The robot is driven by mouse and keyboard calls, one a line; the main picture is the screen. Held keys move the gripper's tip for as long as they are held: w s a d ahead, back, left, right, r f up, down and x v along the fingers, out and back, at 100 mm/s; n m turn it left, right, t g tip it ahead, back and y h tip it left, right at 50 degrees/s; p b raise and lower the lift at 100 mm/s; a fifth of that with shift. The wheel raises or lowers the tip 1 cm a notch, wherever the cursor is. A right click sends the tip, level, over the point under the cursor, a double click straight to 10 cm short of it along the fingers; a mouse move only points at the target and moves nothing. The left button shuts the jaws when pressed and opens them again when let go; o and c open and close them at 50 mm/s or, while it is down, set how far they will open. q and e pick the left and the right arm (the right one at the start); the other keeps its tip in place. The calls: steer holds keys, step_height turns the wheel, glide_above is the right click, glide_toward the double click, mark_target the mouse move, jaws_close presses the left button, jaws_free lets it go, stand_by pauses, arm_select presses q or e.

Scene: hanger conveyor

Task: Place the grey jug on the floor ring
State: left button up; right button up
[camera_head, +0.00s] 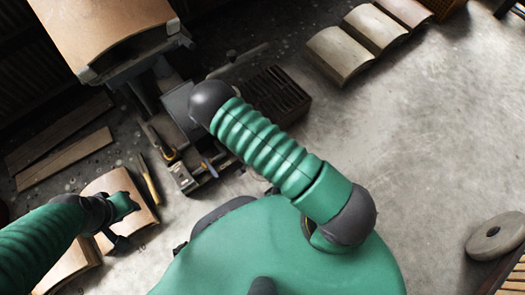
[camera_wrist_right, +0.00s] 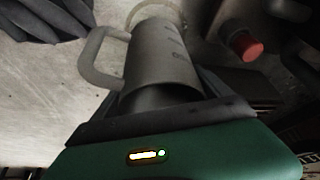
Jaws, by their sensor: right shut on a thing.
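The grey jug (camera_wrist_right: 160,62) fills the middle of the right wrist view, with dark measuring marks on its side and its handle (camera_wrist_right: 98,62) to the left. My right gripper (camera_wrist_right: 160,108) is shut on it; its fingertips are largely hidden by the jug. A pale curved band (camera_wrist_right: 143,12), which looks like part of the floor ring, shows behind the jug's far end; the gap between them cannot be told. In the head view the right gripper and jug are hidden. My left gripper (camera_head: 122,222) is open and empty above a curved tile.
A red-capped object (camera_wrist_right: 245,44) is right of the jug. In the head view, a dark slotted crate (camera_head: 268,97) and machine parts lie beyond my right arm. Curved tiles (camera_head: 340,53) lie at the top, a round stone (camera_head: 496,236) at the right. The right-hand floor is mostly clear.

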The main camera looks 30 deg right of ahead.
steer(key=f+b, duration=0.3)
steer(key=f, duration=0.1)
steer(key=shift+w+a+f+b, duration=0.1)
steer(key=shift+w+b, duration=0.1)
steer(key=shift+b, duration=0.15)
steer(key=shift+r, duration=0.35)
steer(key=shift+c, duration=0.7)
steer(key=shift+f, duration=0.25)
steer(key=o, duration=1.4)
steer(key=shift+r, duration=0.1)
